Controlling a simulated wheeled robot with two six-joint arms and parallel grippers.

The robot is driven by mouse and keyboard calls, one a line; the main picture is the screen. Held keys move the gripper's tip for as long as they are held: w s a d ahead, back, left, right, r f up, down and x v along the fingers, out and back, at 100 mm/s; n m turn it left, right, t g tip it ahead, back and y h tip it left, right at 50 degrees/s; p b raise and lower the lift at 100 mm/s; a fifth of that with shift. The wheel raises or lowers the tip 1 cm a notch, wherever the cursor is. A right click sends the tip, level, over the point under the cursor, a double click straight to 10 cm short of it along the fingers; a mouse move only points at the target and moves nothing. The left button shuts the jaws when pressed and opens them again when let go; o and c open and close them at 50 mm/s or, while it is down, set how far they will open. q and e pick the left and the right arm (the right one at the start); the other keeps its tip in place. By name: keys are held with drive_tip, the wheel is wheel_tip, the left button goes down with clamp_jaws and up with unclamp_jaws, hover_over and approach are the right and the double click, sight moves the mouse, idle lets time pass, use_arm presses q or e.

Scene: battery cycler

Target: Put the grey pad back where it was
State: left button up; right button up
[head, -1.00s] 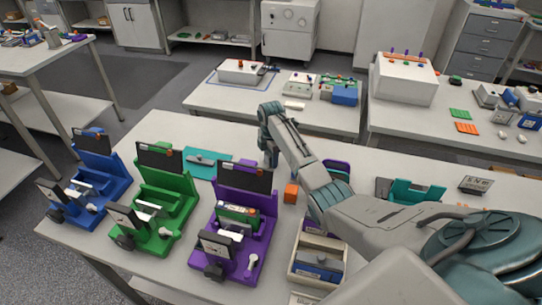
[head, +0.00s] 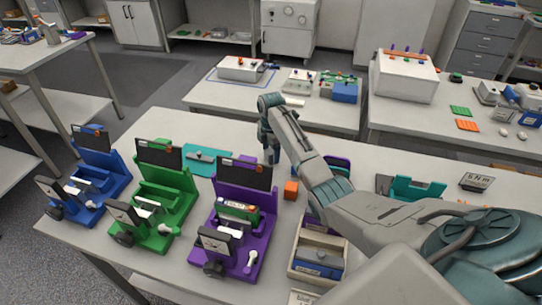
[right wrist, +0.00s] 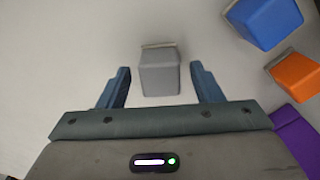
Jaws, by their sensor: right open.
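The grey pad (right wrist: 160,76) shows in the right wrist view as a small grey block with a pale strip along its far edge. It lies on the light table top, ahead of my right gripper (right wrist: 161,84), between the lines of the two blue fingers. The fingers are open, with a visible gap on each side of the pad. In the head view my right gripper (head: 270,155) points down over the table behind the purple stand; I cannot make out the pad there. My left gripper is not in view.
An orange block (head: 291,190) and a blue block (right wrist: 265,20) lie near the pad. Blue (head: 118,178), green (head: 186,205) and purple (head: 262,228) stands fill the front left. An open box (head: 300,275) stands right of the purple stand.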

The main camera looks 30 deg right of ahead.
sight(271, 151)
wheel_tip(271, 151, up, 9)
drive_tip(key=shift+f+b, duration=0.1)
drive_tip(key=shift+b, duration=0.8)
drive_tip(key=shift+r, duration=0.7)
